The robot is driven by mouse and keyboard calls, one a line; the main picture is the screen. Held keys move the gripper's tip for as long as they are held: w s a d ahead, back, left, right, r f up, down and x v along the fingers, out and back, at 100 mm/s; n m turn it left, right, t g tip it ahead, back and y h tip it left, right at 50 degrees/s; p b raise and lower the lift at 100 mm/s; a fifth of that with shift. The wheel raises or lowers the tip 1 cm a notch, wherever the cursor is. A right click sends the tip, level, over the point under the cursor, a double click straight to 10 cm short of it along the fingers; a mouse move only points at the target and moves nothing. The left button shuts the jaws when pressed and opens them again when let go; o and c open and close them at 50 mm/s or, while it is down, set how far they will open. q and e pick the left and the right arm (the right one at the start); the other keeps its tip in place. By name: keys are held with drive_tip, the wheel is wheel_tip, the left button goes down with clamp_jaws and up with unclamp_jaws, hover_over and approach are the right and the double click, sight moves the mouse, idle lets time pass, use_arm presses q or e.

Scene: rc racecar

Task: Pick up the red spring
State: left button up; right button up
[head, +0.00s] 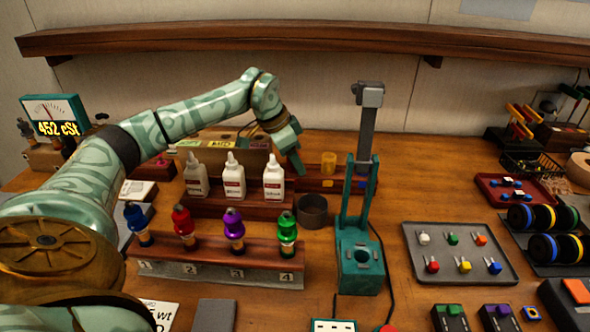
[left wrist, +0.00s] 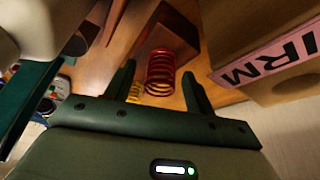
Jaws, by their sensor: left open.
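The red spring (left wrist: 173,66) stands in the left wrist view, ahead of and between the two fingers of my left gripper (left wrist: 158,72). The gripper is open, and the spring is not gripped. A yellow spring (left wrist: 135,91) shows partly, close to the left finger. In the head view my left gripper (head: 296,165) points down behind the white bottles, at the back of the table. I cannot make out the red spring there; the gripper and bottles probably cover it. My right gripper is in neither view.
White bottles (head: 233,178) stand just in front of the left gripper. A box with a pink label (left wrist: 270,65) is close on the right in the wrist view. A teal stand (head: 359,262) with a post rises to the right. Colored shocks (head: 234,228) stand in a numbered rack.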

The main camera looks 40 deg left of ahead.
use_arm(q)
drive_tip(key=shift+s+r, duration=0.1)
drive_tip(key=shift+r, duration=0.05)
drive_tip(key=shift+c, duration=0.3)
drive_tip(key=c, duration=1)
drive_tip(key=shift+o, duration=0.2)
drive_tip(key=shift+r, duration=0.1)
